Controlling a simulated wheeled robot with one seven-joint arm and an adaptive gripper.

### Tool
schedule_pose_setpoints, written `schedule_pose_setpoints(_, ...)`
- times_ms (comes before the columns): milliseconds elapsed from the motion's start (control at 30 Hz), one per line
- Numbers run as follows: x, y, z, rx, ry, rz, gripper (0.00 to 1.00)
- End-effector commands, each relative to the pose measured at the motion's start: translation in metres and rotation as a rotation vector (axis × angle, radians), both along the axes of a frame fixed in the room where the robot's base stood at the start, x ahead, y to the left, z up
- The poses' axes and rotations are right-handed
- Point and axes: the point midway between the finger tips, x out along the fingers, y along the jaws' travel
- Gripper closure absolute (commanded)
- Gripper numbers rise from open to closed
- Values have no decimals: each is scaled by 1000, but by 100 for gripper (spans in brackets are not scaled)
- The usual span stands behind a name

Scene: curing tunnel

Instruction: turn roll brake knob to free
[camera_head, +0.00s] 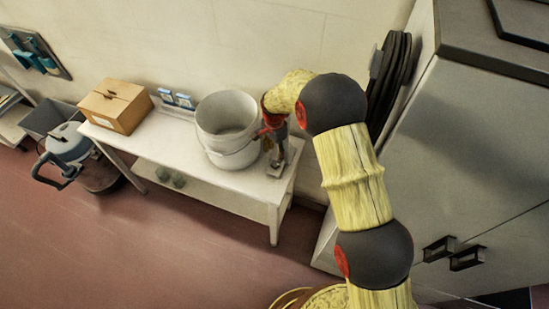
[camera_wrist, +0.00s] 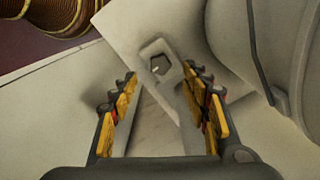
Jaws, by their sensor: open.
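No part that I can clearly tell as a roll brake knob shows in either view. My gripper (camera_head: 278,152) points down over the right end of the white table, beside the bucket. In the wrist view my gripper (camera_wrist: 160,80) is open, with a finger on each side of a grey metal piece (camera_wrist: 178,72). This piece looks like a spanner end, with a hole in its head. It appears to lie on a pale surface, and the fingers seem not to be closed on it. Its lower part runs back between the fingers. In the head view my gripper and arm partly hide this spot.
A large white bucket (camera_head: 228,125) stands close left of my gripper and fills the right side of the wrist view (camera_wrist: 275,50). A cardboard box (camera_head: 115,105) and small blue-white packs (camera_head: 176,98) sit further left on the table (camera_head: 180,145). A grey cabinet (camera_head: 465,150) stands right.

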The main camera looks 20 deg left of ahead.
Motion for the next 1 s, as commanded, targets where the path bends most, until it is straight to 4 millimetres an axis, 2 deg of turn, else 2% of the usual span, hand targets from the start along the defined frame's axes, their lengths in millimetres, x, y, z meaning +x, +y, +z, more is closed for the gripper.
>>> schedule_pose_setpoints(133, 1, 0, -2, 2, -3, -57, 53)
schedule_pose_setpoints(233, 0, 0, -10, 1, -1, -64, 53)
schedule_pose_setpoints(500, 0, -1, -51, 0, 0, -61, 53)
schedule_pose_setpoints(700, 0, 0, -72, 1, -2, -61, 53)
schedule_pose_setpoints(1000, 1, 0, -78, 2, -3, -60, 53)
